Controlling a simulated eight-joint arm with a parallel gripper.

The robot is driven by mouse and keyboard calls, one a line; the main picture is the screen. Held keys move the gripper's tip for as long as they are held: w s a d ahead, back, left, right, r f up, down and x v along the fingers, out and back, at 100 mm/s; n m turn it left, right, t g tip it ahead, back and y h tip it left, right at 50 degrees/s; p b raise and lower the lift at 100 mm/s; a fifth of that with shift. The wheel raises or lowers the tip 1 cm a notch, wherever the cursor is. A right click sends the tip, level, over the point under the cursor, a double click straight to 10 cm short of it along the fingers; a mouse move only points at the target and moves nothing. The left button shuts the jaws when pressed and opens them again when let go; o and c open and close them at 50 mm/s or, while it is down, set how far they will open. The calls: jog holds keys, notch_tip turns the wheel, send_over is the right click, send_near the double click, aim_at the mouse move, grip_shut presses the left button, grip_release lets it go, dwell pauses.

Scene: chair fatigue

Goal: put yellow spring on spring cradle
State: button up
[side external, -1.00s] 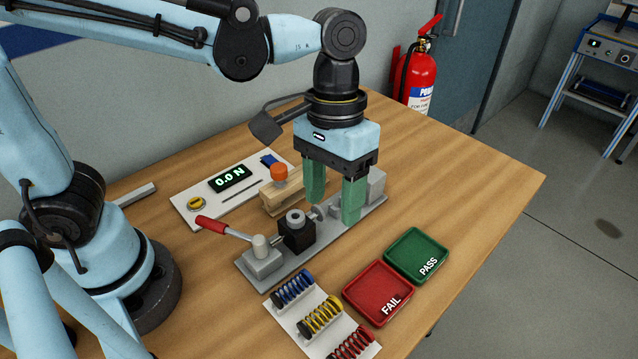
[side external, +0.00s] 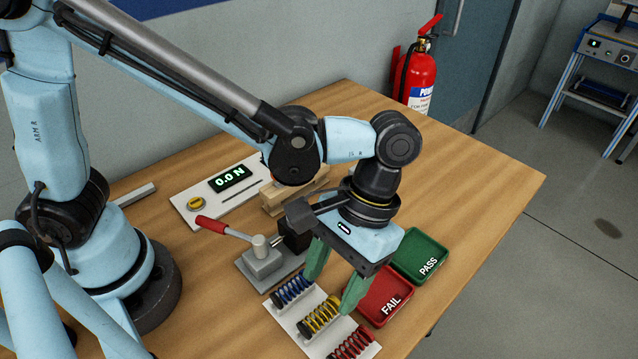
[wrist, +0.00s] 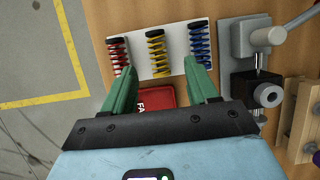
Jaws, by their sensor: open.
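The yellow spring (side external: 320,314) lies in the middle of a white spring rack, between a blue and a red spring. It also shows in the wrist view (wrist: 158,55), roughly midway between the fingers and ahead of them. My gripper (side external: 337,292) is open and empty, above the rack near the yellow spring. In the wrist view its green fingers (wrist: 162,85) are spread apart. The test rig (side external: 262,262), with a red-handled clamp and black block, is partly hidden behind my wrist. I cannot make out the spring cradle itself.
The blue spring (side external: 292,288) and red spring (side external: 352,344) lie on either side on the white rack (side external: 283,318). The red FAIL tray (side external: 390,295) and green PASS tray (side external: 425,250) stand to the right. A white panel with a force display (side external: 230,178) is behind.

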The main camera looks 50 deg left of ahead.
aim_at(322, 311)
jog(key=shift+x, duration=2.65)
jog(key=shift+w+d, duration=0.1)
jog(key=shift+d, duration=0.05)
grip_shut()
